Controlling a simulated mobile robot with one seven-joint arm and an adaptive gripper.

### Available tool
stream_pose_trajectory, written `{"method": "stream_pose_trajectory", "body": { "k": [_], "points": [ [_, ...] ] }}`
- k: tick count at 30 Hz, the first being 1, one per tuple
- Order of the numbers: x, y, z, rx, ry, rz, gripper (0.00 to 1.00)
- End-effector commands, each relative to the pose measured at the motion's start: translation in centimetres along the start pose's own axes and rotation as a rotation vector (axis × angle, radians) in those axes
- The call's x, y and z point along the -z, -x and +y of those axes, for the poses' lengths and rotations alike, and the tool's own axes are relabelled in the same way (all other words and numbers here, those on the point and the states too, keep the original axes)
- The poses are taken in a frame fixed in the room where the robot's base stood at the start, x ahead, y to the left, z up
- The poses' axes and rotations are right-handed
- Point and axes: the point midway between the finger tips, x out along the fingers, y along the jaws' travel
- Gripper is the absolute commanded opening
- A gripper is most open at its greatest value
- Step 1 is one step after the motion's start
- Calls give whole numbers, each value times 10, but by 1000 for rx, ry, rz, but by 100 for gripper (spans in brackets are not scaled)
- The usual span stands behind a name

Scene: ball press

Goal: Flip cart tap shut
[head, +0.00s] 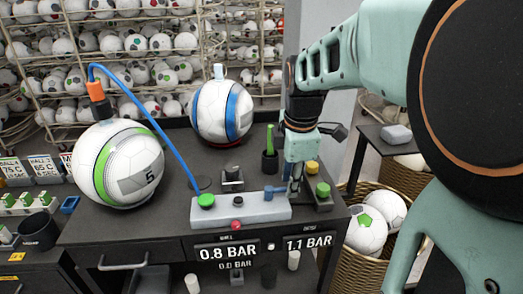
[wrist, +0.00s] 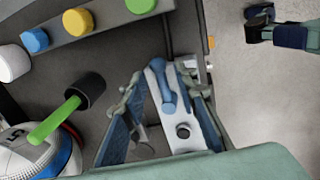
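The tap shows in the wrist view as a blue lever (wrist: 165,88) on a pale block (wrist: 160,122), with a dark round knob (wrist: 183,131) beside it. My gripper (wrist: 163,80) is open, with one blue-padded finger on each side of the lever. Both fingers look apart from it, though contact lower down is hard to judge. In the head view my gripper (head: 294,183) points down at the right end of the cart top. A pale bar (head: 250,210) lies just left of it, with a small blue part (head: 271,192) at its right end, partly hidden.
A striped ball (head: 222,110) and a larger green-striped ball (head: 120,165) sit on the dark cart top. A green stick in a black holder (wrist: 82,92) stands close to my gripper. A blue hose (head: 150,118) arches left. A strip with coloured knobs (wrist: 108,22) also stands nearby.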

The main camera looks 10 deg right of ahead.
Motion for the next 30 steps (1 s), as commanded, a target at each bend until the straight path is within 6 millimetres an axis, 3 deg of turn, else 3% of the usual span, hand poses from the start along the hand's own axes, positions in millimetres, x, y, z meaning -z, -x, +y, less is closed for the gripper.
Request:
{"method": "stream_pose_trajectory", "body": {
  "k": [12,20,30],
  "points": [
    [-3,-5,-2,0,0,0,27],
    [-3,-5,-2,1,0,0,1],
    [-3,-5,-2,1,0,0,0]
  ]
}}
